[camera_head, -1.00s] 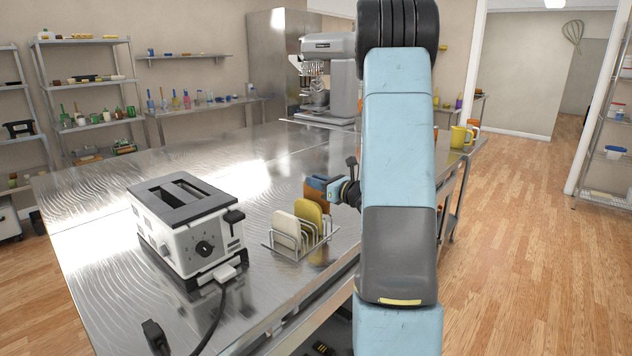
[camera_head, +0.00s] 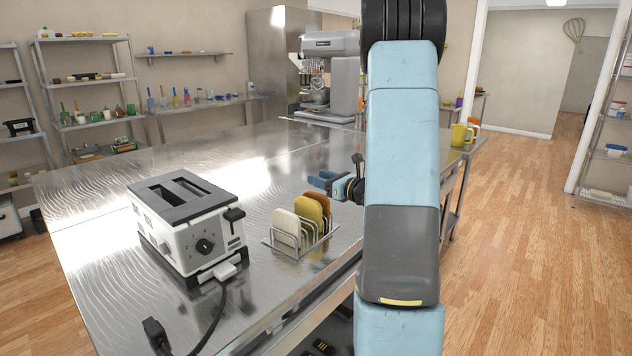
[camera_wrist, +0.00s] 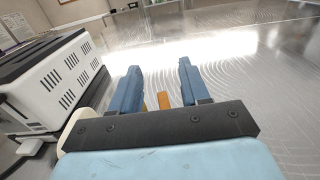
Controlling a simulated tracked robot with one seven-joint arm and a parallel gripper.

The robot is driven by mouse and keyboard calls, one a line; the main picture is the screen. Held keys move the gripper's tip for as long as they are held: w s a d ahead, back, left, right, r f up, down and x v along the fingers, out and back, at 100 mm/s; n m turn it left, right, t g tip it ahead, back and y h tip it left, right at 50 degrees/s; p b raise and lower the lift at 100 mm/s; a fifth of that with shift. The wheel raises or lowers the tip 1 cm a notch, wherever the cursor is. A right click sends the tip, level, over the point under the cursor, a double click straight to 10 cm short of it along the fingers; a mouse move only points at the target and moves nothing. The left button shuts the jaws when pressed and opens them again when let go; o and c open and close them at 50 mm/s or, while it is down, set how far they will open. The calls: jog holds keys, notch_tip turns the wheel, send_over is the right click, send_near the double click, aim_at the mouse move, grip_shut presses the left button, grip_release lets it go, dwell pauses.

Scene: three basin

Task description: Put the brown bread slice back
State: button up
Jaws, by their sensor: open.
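The brown bread slice (camera_head: 322,200) stands upright at the back of the wire rack (camera_head: 292,257), behind a yellow slice (camera_head: 308,213) and a white slice (camera_head: 285,222). My gripper (camera_head: 322,180) is open and empty, just above and behind the brown slice, apart from it in the head view. In the wrist view, the two blue fingers (camera_wrist: 159,72) are spread with nothing clamped between them. An orange-brown bread edge (camera_wrist: 164,100) shows low between them, and a pale slice edge (camera_wrist: 78,124) shows at left, mostly hidden by the gripper's palm.
A white toaster (camera_head: 190,225) with a dark top stands left of the rack, its cord running to the front edge. The steel table (camera_head: 240,155) is clear behind the rack.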

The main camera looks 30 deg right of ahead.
jog(key=v, duration=0.9)
jog(key=s+a+r+n+g+y, duration=0.25)
jog(key=a+n+g, duration=0.2)
jog(key=a, duration=0.35)
jog(key=s+a+r+n+g+y, duration=0.1)
jog(key=s+a+n+g, duration=0.25)
jog(key=a+n, duration=0.35)
jog(key=s+a+r+n+g+y, duration=0.1)
jog(key=s+a+r+n+g, duration=0.2)
jog(key=a, duration=0.5)
jog(key=s+a+r+n+h, duration=0.1)
jog(key=s+r+n+h, duration=0.1)
jog(key=s+n+h, duration=0.3)
jog(key=s+a+r+n+h, duration=0.1)
jog(key=s+n+h, duration=0.4)
jog(key=s+n, duration=0.5)
jog(key=shift+r+n+h, duration=0.35)
jog(key=shift+r+n, duration=0.5)
jog(key=shift+n, duration=0.4)
